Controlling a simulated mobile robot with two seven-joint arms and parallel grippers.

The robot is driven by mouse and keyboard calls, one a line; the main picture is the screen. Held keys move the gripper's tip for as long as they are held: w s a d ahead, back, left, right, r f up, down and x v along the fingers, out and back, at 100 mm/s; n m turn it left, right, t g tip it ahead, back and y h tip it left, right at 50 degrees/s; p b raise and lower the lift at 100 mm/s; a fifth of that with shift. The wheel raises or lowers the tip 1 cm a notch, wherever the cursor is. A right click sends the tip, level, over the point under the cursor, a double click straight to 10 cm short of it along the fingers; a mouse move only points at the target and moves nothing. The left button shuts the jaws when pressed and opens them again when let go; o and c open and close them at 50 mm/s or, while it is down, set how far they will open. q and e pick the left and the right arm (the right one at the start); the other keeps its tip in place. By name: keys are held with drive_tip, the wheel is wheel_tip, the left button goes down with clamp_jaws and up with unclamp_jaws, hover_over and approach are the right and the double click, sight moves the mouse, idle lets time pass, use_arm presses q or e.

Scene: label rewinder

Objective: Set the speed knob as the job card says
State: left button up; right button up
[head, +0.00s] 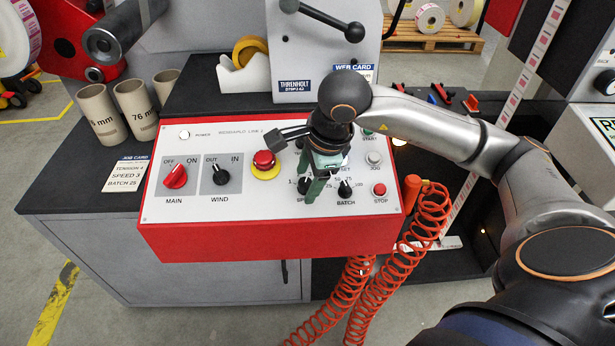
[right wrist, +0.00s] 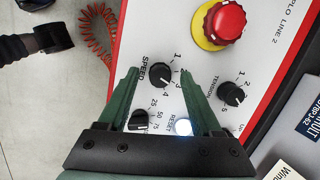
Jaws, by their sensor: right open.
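The job card (head: 126,174) lies left of the red-edged control panel and reads Tension 4, Speed 3, Batch 25. The black speed knob (right wrist: 160,75) shows in the right wrist view with its scale of numbers; I cannot tell surely which number it points to. In the head view it is mostly hidden behind my right gripper (head: 309,190), which points down over the panel's right half. In the right wrist view the green fingers of my right gripper (right wrist: 160,73) are apart, one on each side of the speed knob, with no visible contact.
The tension knob (right wrist: 232,93), batch knob (head: 345,188) and lit reset button (right wrist: 182,127) are close by. A red emergency button (head: 264,161) and main switch (head: 175,176) sit to the left. A coiled orange hose (head: 426,215) hangs at the panel's right.

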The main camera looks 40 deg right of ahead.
use_arm(q)
drive_tip(key=shift+s+a+r+p, duration=0.25)
drive_tip(key=shift+a+p, duration=0.2)
drive_tip(key=shift+p, duration=0.3)
use_arm(e)
drive_tip(key=v, duration=1.2)
drive_tip(key=shift+r, duration=0.15)
use_arm(q)
drive_tip(key=shift+w+r, duration=0.1)
drive_tip(key=shift+r, duration=0.05)
